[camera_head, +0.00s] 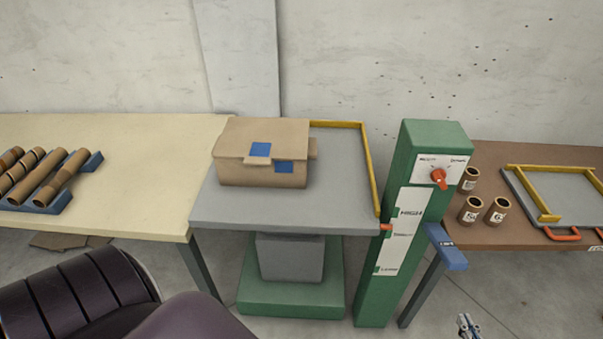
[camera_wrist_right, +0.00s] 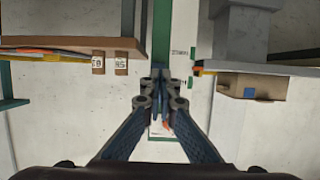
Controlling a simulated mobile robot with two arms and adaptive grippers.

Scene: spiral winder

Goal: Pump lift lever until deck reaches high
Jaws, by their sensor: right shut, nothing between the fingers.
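The grey lift deck (camera_head: 285,217) carries a cardboard box (camera_head: 262,170). A blue lever (camera_head: 447,247) sticks out from the column's right side. My right gripper (camera_head: 467,326) is low at the bottom edge, in front of the lever and apart from it. In the wrist view the right gripper (camera_wrist_right: 160,76) is shut and empty. My left gripper is out of view.
A brown table (camera_head: 540,158) at the right holds several cardboard tubes (camera_head: 470,210) and a grey tray with a yellow frame (camera_head: 548,216). A cream table (camera_head: 130,170) at the left holds brown rolls on a blue rack (camera_head: 88,165). Floor is free in front of the column.

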